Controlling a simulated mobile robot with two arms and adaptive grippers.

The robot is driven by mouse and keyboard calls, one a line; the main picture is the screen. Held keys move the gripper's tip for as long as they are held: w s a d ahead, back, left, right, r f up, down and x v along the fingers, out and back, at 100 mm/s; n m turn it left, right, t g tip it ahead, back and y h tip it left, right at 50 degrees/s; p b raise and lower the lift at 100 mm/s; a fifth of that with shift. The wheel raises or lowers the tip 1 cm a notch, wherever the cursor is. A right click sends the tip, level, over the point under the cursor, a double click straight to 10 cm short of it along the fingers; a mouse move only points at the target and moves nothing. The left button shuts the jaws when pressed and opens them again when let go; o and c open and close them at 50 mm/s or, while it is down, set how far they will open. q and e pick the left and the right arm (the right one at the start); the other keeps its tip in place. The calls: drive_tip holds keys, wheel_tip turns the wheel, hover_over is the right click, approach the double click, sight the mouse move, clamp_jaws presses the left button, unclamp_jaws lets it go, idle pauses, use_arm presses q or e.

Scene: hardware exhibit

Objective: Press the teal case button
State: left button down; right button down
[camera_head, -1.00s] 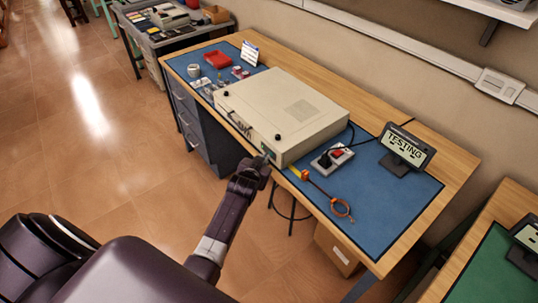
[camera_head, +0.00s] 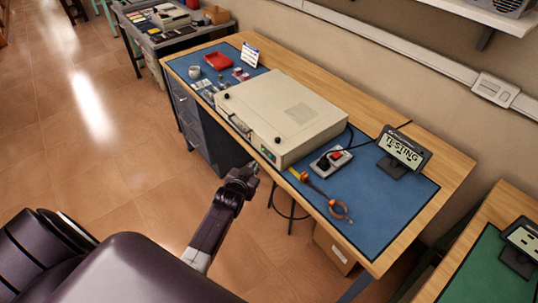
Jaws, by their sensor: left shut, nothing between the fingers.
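The beige case (camera_head: 285,112) lies on the blue mat (camera_head: 385,205) of the workbench, with a handle on its front side. A small teal-green spot, the case button (camera_head: 268,153), shows low on the front side near the right corner. Its pressed state is too small to tell. My left gripper (camera_head: 252,170) is shut and empty, just in front of the bench edge, below and left of the button and apart from the case. My right gripper is not in view.
A power strip (camera_head: 331,160) with a red switch, an orange-handled tool (camera_head: 325,196) and a display reading TESTING (camera_head: 403,149) stand right of the case. A red tray (camera_head: 218,60) lies behind left. Floor left of the bench is clear.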

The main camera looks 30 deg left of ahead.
use_arm(q)
drive_tip(key=shift+s+a+p, duration=0.3)
drive_tip(key=shift+s+a, duration=0.05)
drive_tip(key=shift+s, duration=0.55)
drive_tip(key=s+d+f+m+g+h+b, duration=0.1)
drive_tip(key=s+d+f+g, duration=0.15)
drive_tip(key=s+f, duration=0.6)
drive_tip(key=s+d+f+g+h+b, duration=0.15)
drive_tip(key=s+d+f, duration=0.3)
drive_tip(key=f, duration=0.65)
drive_tip(key=s+d+f+m+g+b, duration=0.1)
drive_tip(key=s+d+f+g+b, duration=0.15)
drive_tip(key=s+f, duration=0.6)
drive_tip(key=s+d+f+g, duration=0.1)
drive_tip(key=s+f, duration=0.4)
drive_tip(key=s, duration=0.4)
drive_tip(key=s+d+f+g+b, duration=0.1)
drive_tip(key=s+f, duration=0.3)
drive_tip(key=s, duration=0.6)
drive_tip(key=s+d+f+g+b, duration=0.1)
drive_tip(key=s+d+f+g, duration=0.1)
drive_tip(key=s+f, duration=0.3)
drive_tip(key=s, duration=0.4)
drive_tip(key=shift+s+d+f+m+h, duration=0.35)
drive_tip(key=shift+d+m, duration=0.05)
drive_tip(key=shift+g, duration=0.25)
